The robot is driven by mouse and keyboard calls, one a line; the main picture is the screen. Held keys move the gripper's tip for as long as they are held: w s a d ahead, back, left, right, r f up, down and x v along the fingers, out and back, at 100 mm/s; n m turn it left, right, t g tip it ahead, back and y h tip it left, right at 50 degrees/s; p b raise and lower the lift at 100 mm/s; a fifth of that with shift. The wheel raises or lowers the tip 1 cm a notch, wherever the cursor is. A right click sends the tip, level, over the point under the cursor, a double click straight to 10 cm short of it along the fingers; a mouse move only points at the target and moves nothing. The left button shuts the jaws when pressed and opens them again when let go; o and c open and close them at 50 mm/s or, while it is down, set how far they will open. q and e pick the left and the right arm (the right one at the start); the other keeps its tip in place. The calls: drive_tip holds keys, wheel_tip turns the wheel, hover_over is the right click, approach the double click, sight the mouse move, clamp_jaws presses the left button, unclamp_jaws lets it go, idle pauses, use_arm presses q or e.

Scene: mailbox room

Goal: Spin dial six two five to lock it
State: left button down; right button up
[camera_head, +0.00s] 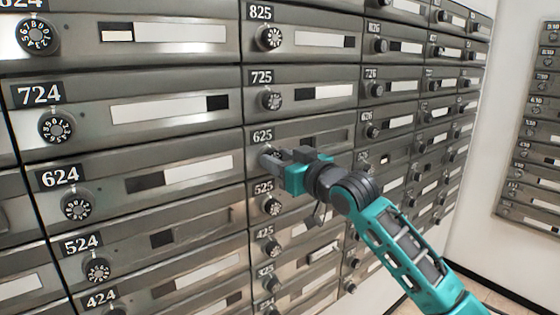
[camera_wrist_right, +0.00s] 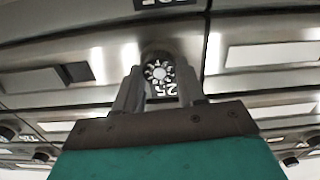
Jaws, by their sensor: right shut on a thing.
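The mailbox door 625, marked by its number plate (camera_head: 264,136), is in the middle of the head view. Its dial is mostly hidden by my right gripper (camera_head: 270,157) in that view. In the right wrist view the dial (camera_wrist_right: 158,73) shows as a black disc with white digits, between the two fingers of my right gripper (camera_wrist_right: 158,84). The fingers are shut on it from both sides. My left gripper is in neither view.
Box 725 with its dial (camera_head: 271,101) is just above, and box 525 with its dial (camera_head: 271,206) just below, close to my gripper. Box 624 with its dial (camera_head: 77,206) is to the left. A white wall (camera_head: 490,150) and another mailbox bank (camera_head: 535,150) are at the right.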

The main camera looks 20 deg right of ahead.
idle(0.4)
drive_tip(key=o, duration=1.1)
drive_tip(key=shift+c, duration=0.2)
drive_tip(key=b+v, duration=0.1)
drive_tip(key=v, duration=1.2)
drive_tip(key=s+a+f+m+g+h, duration=0.1)
drive_tip(key=s+f, duration=0.1)
drive_tip(key=f, duration=1)
drive_tip(key=s+a+f+m+g+h, duration=0.1)
drive_tip(key=s+f+g, duration=0.1)
drive_tip(key=f, duration=1)
drive_tip(key=s+a+f+g+h, duration=0.2)
drive_tip(key=s+a+f+g, duration=0.1)
drive_tip(key=s+f, duration=1.3)
wheel_tip(320, 180, down, 2)
drive_tip(key=shift+a+f, duration=0.25)
